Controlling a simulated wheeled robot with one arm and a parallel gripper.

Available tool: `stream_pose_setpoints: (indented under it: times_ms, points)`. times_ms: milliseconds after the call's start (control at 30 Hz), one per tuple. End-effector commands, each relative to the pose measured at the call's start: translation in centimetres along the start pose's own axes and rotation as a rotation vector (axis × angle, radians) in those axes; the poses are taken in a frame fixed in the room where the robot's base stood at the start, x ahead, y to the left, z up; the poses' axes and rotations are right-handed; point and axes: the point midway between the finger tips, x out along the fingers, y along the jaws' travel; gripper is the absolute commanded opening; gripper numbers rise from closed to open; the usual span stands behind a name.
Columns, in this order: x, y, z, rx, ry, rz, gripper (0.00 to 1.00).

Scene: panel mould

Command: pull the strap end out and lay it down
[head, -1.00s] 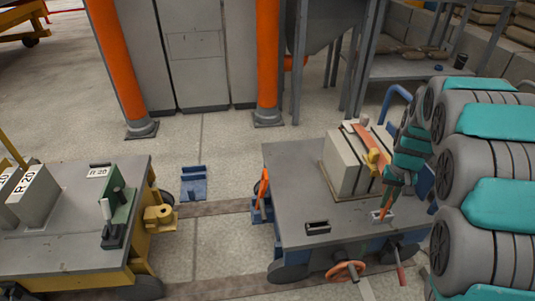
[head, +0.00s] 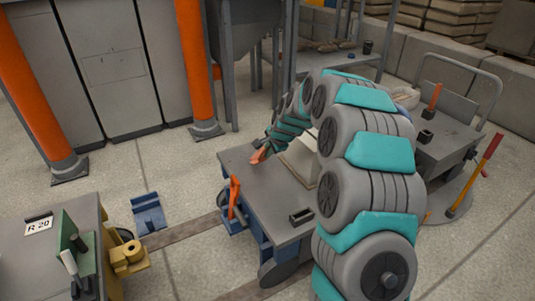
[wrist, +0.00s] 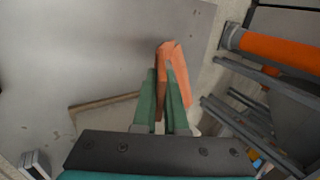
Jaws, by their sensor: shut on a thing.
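My gripper (wrist: 161,80) is shut on the orange strap (wrist: 172,52), which shows between and just beyond its two green fingers in the wrist view. In the head view the strap's orange end (head: 258,156) shows at my gripper, over the far left part of the grey cart top (head: 265,198). The pale block (head: 300,160) on the cart is mostly hidden behind my arm, and so is the buckle. I cannot tell whether the strap touches the cart top.
The front left of the cart top is bare except for a small dark holder (head: 301,216). An orange clamp (head: 234,197) stands at its left edge. A second cart (head: 50,250) is at the left, with a blue bracket (head: 149,214) on the floor between. Orange posts (head: 199,70) stand behind.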

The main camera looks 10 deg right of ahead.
Motion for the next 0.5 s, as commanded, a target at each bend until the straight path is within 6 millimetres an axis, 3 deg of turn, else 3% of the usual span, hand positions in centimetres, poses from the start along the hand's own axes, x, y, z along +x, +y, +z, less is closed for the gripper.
stream_pose_setpoints:
  times_ms: [267,500]
  points:
    - [0.9,0.4,-0.1,0.018,0.01,-0.008,0.0]
    - [2.8,1.7,0.0,0.016,0.008,-0.004,0.0]
